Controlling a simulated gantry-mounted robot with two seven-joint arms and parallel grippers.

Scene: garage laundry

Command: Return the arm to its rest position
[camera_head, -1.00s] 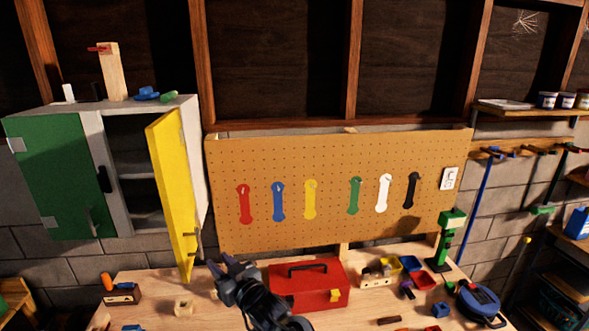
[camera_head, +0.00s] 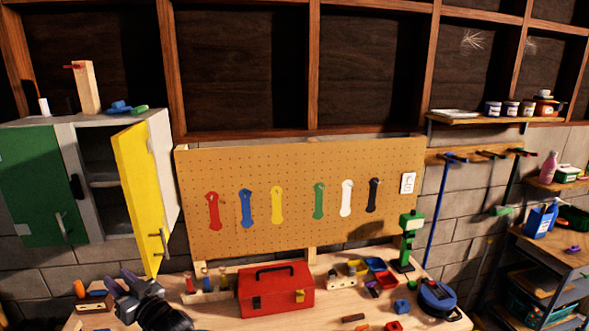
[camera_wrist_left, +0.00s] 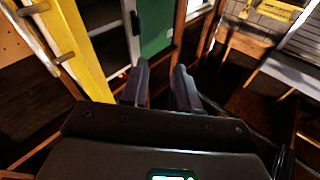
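My left gripper (camera_head: 126,284) is low in the head view, over the left part of the workbench and in front of the open yellow cabinet door's lower end. In the left wrist view its two dark fingers (camera_wrist_left: 163,86) stand apart with nothing between them. The yellow door (camera_head: 140,195) hangs open on the wall cabinet; it also shows at the left of the wrist view (camera_wrist_left: 75,45). The green door (camera_head: 45,200) is shut. My right gripper is not in view.
A red toolbox (camera_head: 275,292) stands on the workbench (camera_head: 335,318), right of the gripper. A wooden block with an orange-handled tool (camera_head: 92,302) is close on its left. The pegboard (camera_head: 300,160) with several coloured wrenches is behind. A green stand (camera_head: 408,240) is farther right.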

